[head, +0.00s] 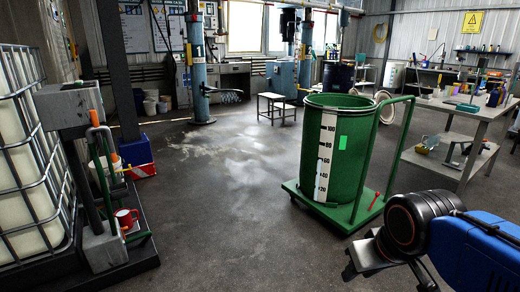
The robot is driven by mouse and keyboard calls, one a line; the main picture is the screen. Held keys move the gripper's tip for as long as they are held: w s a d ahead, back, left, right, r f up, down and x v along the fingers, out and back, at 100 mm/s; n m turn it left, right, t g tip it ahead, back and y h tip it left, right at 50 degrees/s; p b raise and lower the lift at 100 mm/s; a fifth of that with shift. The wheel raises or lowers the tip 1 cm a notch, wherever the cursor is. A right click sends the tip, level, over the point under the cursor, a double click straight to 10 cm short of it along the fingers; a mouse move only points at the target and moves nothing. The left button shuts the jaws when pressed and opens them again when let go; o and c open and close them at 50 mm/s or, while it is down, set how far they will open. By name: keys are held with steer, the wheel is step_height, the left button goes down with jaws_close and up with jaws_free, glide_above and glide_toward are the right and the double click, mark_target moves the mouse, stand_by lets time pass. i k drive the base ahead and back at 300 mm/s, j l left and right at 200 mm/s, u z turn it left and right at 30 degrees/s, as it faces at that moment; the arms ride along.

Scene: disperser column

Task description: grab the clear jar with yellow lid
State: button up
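I cannot make out a clear jar with a yellow lid for certain. Small containers, one with a yellowish part, stand on the workbench (478,112) at the right, too small to identify. My gripper (388,278) is at the lower right, in front of the green drum cart. Its two dark fingers are spread apart with bare floor between them, and it holds nothing that I can see.
A green drum (350,155) with a white scale stands on a green cart (338,213) between me and the workbench. A caged white tank (25,150) and a pump stand (105,245) with a red mug (126,218) are at left. The middle floor is clear.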

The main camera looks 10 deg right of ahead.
mark_target(456, 92)
steer(key=i+j+u, duration=0.15)
steer(key=i, duration=1.1)
steer(key=i+l, duration=0.1)
steer(key=i, duration=0.8)
steer(key=i+l, duration=0.1)
steer(key=i, duration=0.8)
steer(key=i+l+u, duration=0.1)
steer(key=i+u, duration=0.35)
steer(key=i, duration=1.3)
steer(key=i+z, duration=0.3)
steer(key=i, duration=0.3)
steer(key=i+j+z, duration=0.1)
steer(key=i+z, duration=0.2)
steer(key=i, duration=0.25)
steer(key=i+j+z, duration=0.3)
steer(key=i, duration=0.25)
steer(key=i+l+z, duration=0.25)
steer(key=i+z, duration=0.15)
steer(key=i+l+z, duration=0.1)
steer(key=i+z, duration=0.75)
steer(key=i+j+z, duration=0.2)
steer(key=z, duration=0.2)
steer(key=i+z, duration=0.2)
steer(key=i, duration=1.6)
steer(key=i+z, duration=0.15)
steer(key=i, duration=0.4)
steer(key=i+j+z, duration=0.1)
steer(key=i, duration=0.5)
steer(key=i+j+z, duration=0.15)
steer(key=i, duration=0.4)
